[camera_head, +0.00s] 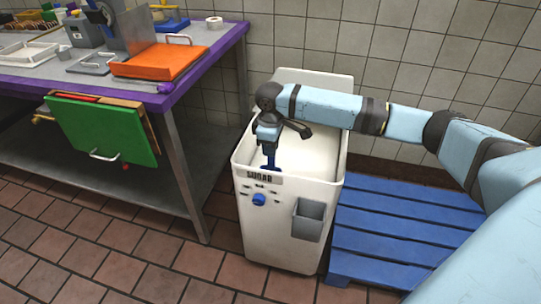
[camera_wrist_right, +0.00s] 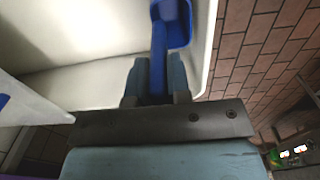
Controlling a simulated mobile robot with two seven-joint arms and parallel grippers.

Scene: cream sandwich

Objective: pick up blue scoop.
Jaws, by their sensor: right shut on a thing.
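The blue scoop (camera_wrist_right: 172,22) shows in the right wrist view, its handle between the two fingers of my right gripper (camera_wrist_right: 157,95). The gripper is shut on the handle, and the scoop's bowl extends beyond the fingertips. In the head view, a small part of the blue scoop (camera_head: 270,157) shows below my right gripper (camera_head: 268,138), at the left side of the white sugar bin (camera_head: 285,225). The wrist covers the rest of the scoop there. I cannot tell whether the scoop touches the bin. My left gripper is not in view.
The bin is open at the top and has a grey holder (camera_head: 308,220) on its front. A blue pallet (camera_head: 385,237) lies to its right.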

